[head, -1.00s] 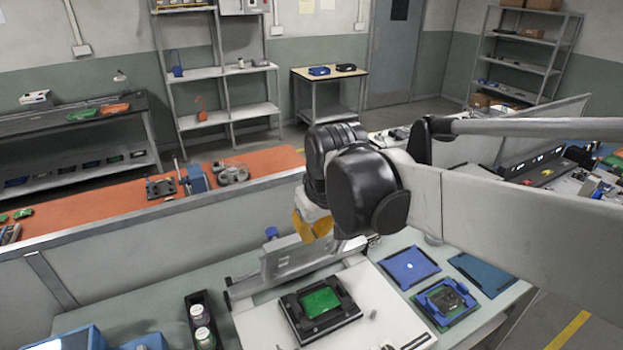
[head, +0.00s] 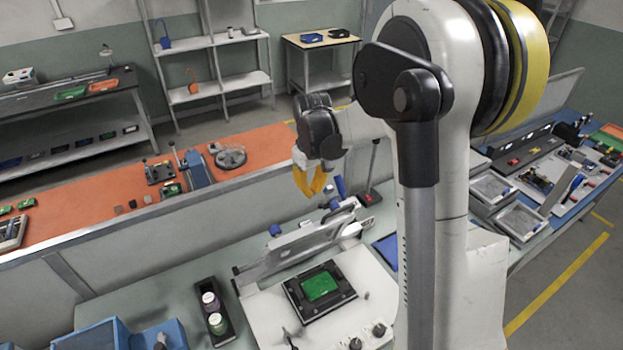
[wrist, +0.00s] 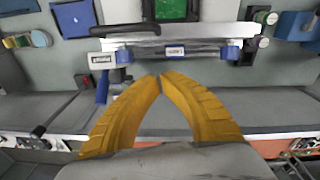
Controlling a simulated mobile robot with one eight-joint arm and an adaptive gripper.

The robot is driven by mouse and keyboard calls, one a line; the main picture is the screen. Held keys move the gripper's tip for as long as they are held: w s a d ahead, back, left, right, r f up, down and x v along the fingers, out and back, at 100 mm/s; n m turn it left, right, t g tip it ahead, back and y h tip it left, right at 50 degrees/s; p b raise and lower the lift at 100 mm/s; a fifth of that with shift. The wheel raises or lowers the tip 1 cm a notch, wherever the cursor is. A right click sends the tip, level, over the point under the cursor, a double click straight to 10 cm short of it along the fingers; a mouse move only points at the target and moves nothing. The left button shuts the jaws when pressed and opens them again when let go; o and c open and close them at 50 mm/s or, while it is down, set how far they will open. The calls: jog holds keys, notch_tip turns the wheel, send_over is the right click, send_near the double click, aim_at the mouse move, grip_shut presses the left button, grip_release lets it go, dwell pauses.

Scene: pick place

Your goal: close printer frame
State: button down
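The screen printer (head: 262,312) stands on the grey-green bench, with a green board (head: 319,285) in a black holder on its white bed. Its grey printer frame (head: 300,243) is raised and tilted up at the back edge of the bed. In the wrist view the frame (wrist: 165,47) shows edge-on, with blue knobs at both ends. My gripper (head: 312,194) is above and behind the frame, apart from it. In the wrist view my gripper's yellow fingers (wrist: 160,77) meet at the tips with nothing between them.
A black tray with bottles (head: 212,318) stands left of the printer, beside blue bins (head: 90,337). A low partition (head: 180,225) runs behind the bench, with an orange bench (head: 100,216) beyond. My arm hides the bench right of the printer.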

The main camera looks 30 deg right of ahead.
jog(key=s+f, duration=0.1)
jog(key=f, duration=0.1)
jog(key=s+f, duration=0.2)
jog(key=shift+s+d, duration=0.15)
jog(key=shift+d, duration=0.25)
jog(key=shift+s+f, duration=0.1)
jog(key=shift+s+d, duration=0.1)
